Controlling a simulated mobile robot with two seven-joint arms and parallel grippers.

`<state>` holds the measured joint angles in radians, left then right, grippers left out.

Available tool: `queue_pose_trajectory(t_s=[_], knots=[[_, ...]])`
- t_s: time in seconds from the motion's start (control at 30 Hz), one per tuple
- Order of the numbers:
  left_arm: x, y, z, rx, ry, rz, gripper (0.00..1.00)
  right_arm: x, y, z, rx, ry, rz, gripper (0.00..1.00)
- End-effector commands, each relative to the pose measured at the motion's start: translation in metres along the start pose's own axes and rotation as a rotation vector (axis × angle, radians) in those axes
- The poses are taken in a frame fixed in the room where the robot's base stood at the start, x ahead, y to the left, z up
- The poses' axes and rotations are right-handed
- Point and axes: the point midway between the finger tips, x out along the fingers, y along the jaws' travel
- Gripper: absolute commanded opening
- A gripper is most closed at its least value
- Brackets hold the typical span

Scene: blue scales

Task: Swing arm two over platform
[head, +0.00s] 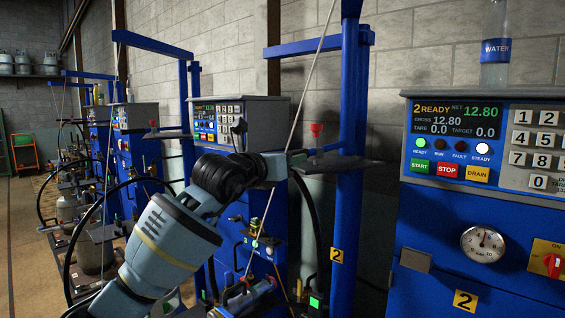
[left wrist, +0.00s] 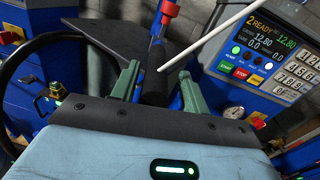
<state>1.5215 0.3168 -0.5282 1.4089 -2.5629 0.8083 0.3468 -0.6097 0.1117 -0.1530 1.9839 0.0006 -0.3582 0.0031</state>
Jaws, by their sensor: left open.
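The blue post (head: 344,215) of station two carries a "2" label, with a blue horizontal arm (head: 300,47) at its top. A dark plate (head: 342,165) sits at mid-height by the post; a plate also shows in the left wrist view (left wrist: 105,38). A red-topped dark handle stands near it, its red top (head: 316,129) clear in the head view. My left gripper (head: 292,162) is beside the handle. In the left wrist view its green fingers (left wrist: 158,86) are open, one each side of the dark handle (left wrist: 156,62); contact is unclear. I cannot make out platform two. My right gripper is out of view.
The station two console (head: 480,150) reads 2 READY, net 12.80, with a water bottle (head: 495,50) on top. A thin pale rod (head: 310,75) slants past my left arm. Another console (head: 225,112) and more blue stations stand behind on the left.

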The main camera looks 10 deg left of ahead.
Motion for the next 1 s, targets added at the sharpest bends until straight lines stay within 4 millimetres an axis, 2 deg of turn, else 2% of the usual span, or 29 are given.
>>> queue_pose_trajectory(t_s=[0.17,0.6,0.8,1.0], knots=[[-0.013,0.0,-0.001,0.0,0.0,0.0,0.45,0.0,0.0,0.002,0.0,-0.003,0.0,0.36],[-0.066,-0.001,-0.002,-0.001,0.002,-0.002,0.45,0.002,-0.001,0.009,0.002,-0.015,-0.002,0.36],[-0.076,-0.002,-0.001,0.0,0.002,-0.002,0.45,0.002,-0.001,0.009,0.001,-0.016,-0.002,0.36],[-0.076,-0.002,-0.001,0.0,0.002,-0.002,0.45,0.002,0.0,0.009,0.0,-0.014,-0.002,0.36]])
